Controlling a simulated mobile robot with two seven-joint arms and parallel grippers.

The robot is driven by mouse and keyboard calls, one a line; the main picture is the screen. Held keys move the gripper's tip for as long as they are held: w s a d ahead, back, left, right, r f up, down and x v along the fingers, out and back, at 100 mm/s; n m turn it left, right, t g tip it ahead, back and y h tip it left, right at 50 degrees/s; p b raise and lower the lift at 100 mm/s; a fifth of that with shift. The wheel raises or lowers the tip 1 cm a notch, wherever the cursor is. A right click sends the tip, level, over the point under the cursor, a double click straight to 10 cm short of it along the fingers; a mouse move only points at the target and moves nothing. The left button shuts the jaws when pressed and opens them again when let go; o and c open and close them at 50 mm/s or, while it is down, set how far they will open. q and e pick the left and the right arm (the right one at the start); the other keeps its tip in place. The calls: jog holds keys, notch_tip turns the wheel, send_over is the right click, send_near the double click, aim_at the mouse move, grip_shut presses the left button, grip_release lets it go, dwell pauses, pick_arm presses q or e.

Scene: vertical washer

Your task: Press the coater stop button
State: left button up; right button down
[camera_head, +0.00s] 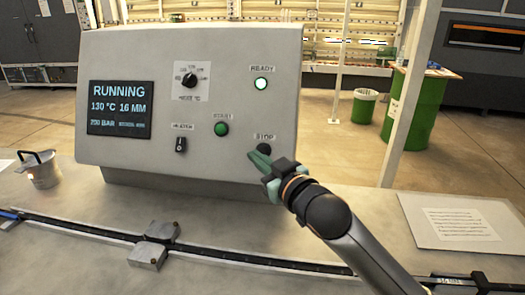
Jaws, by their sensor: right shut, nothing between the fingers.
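The grey control panel (225,85) stands on the bench and faces me. Its black stop button (264,149), under the STOP label (264,137), is at the panel's lower right and partly covered by my gripper. My right gripper (259,160) is shut and empty, with its greenish fingertips at the button's lower edge; I cannot tell whether they touch it. The display (119,108) reads RUNNING, 130 °C, 16 MM and 200 BAR. My left gripper is not in view.
The green start button (221,129), a heater switch (181,145), a dial (189,80) and a lit ready lamp (260,84) share the panel. A metal cup (42,170) stands left. A dark rail (95,231) with metal blocks crosses the bench. A paper sheet (460,223) lies right.

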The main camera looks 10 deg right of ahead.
aim_at(263, 151)
jog(key=w+d+f+b, duration=0.3)
jog(key=w+f+b, duration=0.1)
jog(key=w, duration=0.3)
jog(key=shift+w, duration=0.2)
dwell(2.0)
jog(key=shift+w+d+f, duration=0.15)
jog(key=shift+w, duration=0.2)
